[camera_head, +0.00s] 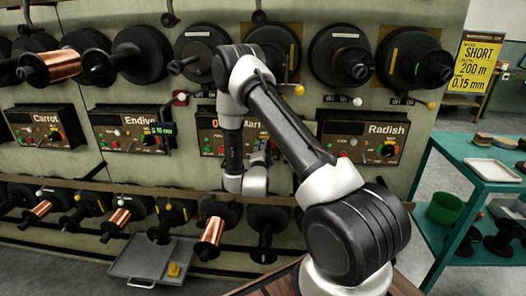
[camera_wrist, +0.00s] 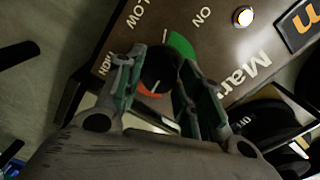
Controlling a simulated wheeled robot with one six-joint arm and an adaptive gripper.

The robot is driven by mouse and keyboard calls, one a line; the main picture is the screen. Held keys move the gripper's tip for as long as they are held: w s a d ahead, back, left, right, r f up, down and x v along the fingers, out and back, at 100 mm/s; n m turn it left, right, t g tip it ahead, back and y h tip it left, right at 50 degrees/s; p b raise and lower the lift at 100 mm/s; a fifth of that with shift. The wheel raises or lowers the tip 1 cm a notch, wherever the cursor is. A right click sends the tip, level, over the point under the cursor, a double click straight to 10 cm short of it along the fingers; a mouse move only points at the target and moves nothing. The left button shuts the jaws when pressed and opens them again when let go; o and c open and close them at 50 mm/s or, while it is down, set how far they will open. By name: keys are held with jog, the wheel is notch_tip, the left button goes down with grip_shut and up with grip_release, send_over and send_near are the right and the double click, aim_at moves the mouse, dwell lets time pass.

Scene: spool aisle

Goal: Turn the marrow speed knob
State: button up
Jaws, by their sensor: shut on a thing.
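The marrow speed knob (camera_wrist: 158,70) is a round black knob with a white pointer line, on the brown Marrow panel (camera_wrist: 215,45). A green arc (camera_wrist: 181,44) and a red-orange arc (camera_wrist: 150,93) show around it, with LOW and HIGH lettering near it. My gripper (camera_wrist: 160,78) is shut on the knob, one finger on each side of it. In the head view the Marrow panel (camera_head: 209,141) is mostly hidden behind my arm, and the knob and fingertips cannot be made out clearly.
Carrot (camera_head: 45,127), Endive (camera_head: 130,131) and Radish (camera_head: 362,141) panels line the machine. Spools sit above and below. A lit button (camera_wrist: 243,17) is near the knob. A teal shelf (camera_head: 450,148) stands at the right; a grey tray (camera_head: 150,262) lies below.

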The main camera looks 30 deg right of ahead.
dwell(0.3)
jog(key=o, duration=1)
jog(key=v, duration=1.2)
